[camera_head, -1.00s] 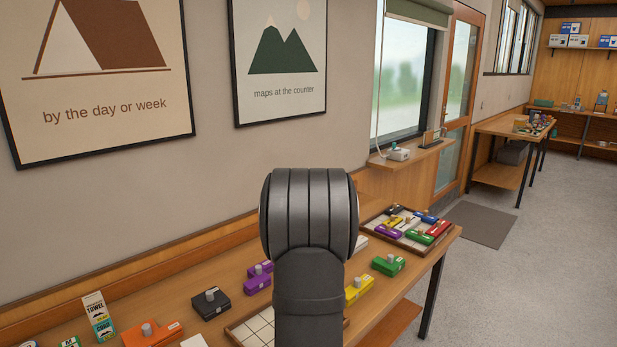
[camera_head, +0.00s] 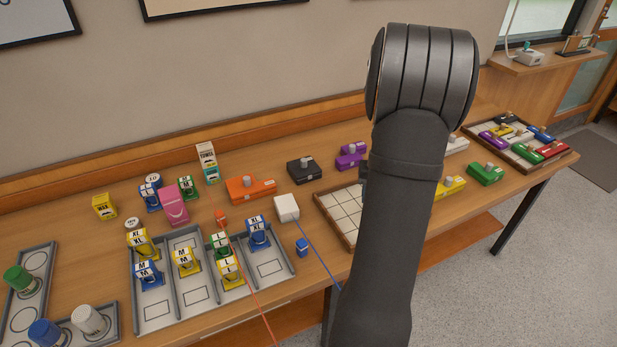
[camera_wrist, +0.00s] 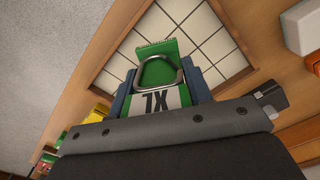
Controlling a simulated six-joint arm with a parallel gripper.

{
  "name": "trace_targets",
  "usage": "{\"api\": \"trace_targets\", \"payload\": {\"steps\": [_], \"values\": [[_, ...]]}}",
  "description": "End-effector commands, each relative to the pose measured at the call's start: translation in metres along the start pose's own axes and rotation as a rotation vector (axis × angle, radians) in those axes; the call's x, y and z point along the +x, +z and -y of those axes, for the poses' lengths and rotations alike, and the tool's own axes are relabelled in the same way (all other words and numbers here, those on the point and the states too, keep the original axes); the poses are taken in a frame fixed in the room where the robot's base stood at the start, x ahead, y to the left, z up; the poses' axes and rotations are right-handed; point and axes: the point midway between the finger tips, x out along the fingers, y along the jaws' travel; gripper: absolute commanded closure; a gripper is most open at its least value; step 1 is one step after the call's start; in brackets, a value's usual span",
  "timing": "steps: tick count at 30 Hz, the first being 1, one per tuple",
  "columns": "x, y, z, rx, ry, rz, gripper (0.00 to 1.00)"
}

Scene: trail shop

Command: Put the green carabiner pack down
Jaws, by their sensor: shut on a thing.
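In the wrist view, my gripper (camera_wrist: 158,88) is shut on the green carabiner pack (camera_wrist: 157,72), which has a metal loop and a white label reading XL. The pack is held in front of a tray with a white grid (camera_wrist: 212,45); I cannot tell whether it touches the tray. In the head view, my arm hides the held pack and most of the gripper. The gridded tray shows there too (camera_head: 340,207), partly behind my arm.
Left of the gridded tray are a white box (camera_head: 286,207), an orange case (camera_head: 250,189) and a black case (camera_head: 304,169). Yellow (camera_head: 451,187) and green (camera_head: 485,174) cases stand to its right. A second tray (camera_head: 519,163) at the table's right end holds several coloured cases.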

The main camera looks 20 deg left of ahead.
Motion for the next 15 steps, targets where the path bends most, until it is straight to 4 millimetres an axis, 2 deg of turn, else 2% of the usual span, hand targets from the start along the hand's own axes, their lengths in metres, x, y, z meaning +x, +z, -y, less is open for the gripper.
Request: {"api": "trace_targets", "payload": {"steps": [1, 9, 12, 15], "values": [[-0.002, -0.004, 0.021, -0.084, 0.0, -0.001, 0.81], [-0.015, -0.013, 0.131, -0.57, 0.0, -0.002, 0.81], [-0.019, -0.011, 0.164, -0.718, 0.0, -0.002, 0.81], [-0.022, -0.007, 0.189, -0.83, 0.0, -0.001, 0.81]]}}
